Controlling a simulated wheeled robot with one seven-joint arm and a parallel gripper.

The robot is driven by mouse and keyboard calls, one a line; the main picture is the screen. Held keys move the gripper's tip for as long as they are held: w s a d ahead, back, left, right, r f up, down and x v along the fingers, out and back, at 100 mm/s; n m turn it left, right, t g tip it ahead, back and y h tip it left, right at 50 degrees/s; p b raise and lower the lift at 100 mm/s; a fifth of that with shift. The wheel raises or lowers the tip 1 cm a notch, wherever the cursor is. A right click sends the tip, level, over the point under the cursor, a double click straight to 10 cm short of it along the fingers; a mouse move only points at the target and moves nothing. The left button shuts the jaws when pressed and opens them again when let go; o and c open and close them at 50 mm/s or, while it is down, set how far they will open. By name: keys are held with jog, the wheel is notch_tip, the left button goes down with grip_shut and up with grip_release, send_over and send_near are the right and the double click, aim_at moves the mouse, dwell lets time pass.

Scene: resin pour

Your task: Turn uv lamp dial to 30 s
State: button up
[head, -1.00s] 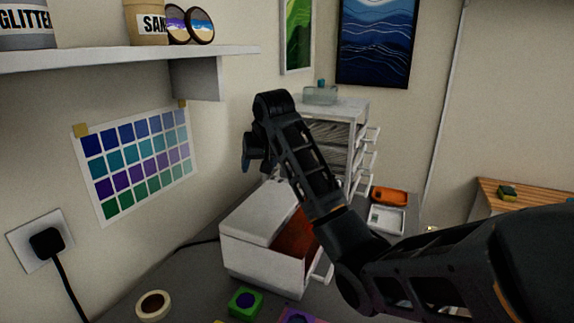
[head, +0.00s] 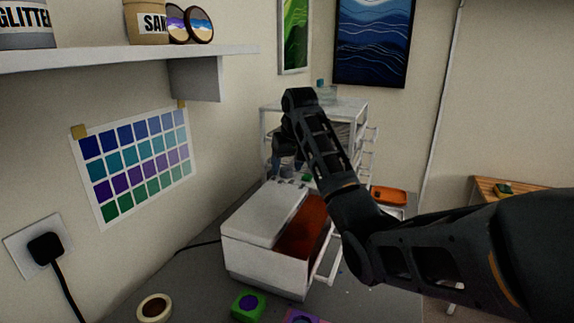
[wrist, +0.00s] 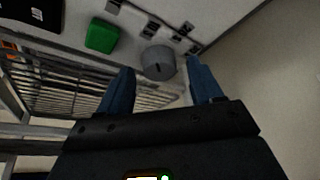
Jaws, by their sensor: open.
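The UV lamp (head: 262,258) is a white box with an orange-red inside, on the grey table in the head view. In the wrist view its panel shows a round grey dial (wrist: 158,62) with a short dark pointer mark, beside a green button (wrist: 102,36) and small dark label marks too small to read. My gripper (wrist: 160,66) is open, its two blue fingers on either side of the dial in the picture; I cannot tell whether they touch it. In the head view my gripper (head: 282,160) is over the lamp's far end, partly hidden by my arm.
A white drawer rack (head: 345,108) stands just behind the lamp, close to my gripper. An orange tray (head: 389,195) lies to the right. A tape roll (head: 154,307) and a green block (head: 248,304) lie in front. The wall with a colour chart (head: 135,165) is at left.

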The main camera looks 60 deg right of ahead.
jog(key=shift+f, duration=0.3)
jog(key=shift+w, duration=0.1)
jog(key=c, duration=1)
